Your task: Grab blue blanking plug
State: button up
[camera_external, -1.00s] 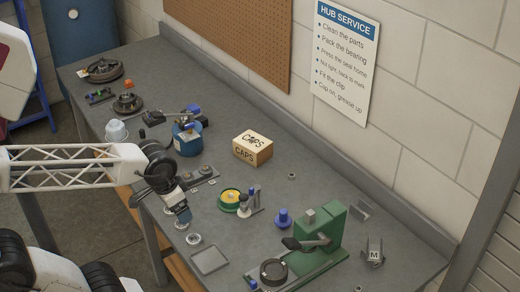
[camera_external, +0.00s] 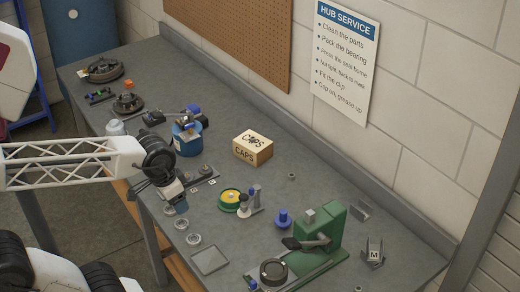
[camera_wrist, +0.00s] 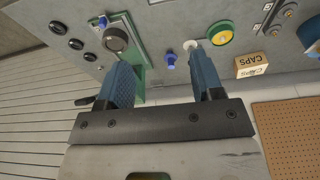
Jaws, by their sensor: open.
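A blue flanged plug (camera_external: 283,218) stands upright on the grey bench, left of the green press, and matches the blanking plug. In the wrist view the plug (camera_wrist: 170,60) shows beyond my fingertips and between them. My gripper (camera_external: 177,205) is over the bench's front edge, left of the plug and well apart from it. Its two blue fingers (camera_wrist: 161,68) are spread in the wrist view with nothing held between them.
The green press (camera_external: 322,235) is right of the plug. A yellow-green round part (camera_external: 230,198) and small upright pegs are left of it. A CAPS box (camera_external: 253,150) stands behind. A blue tub (camera_external: 187,142) is farther left. Small rings and a square tray (camera_external: 210,260) lie near the front edge.

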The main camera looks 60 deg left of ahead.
jog(key=w+v, duration=0.1)
jog(key=v, duration=0.1)
jog(key=m+t+y, duration=0.8)
jog(key=m, duration=2)
send_over(283, 214)
jog(key=s+d, duration=0.3)
jog(key=s, duration=0.1)
jog(key=f, duration=2.4)
jog(key=shift+w+a+f, duration=0.2)
jog(key=shift+w+f, duration=0.05)
jog(key=shift+f, duration=0.1)
jog(key=shift+w+a, duration=0.1)
jog(key=shift+x, duration=1.2)
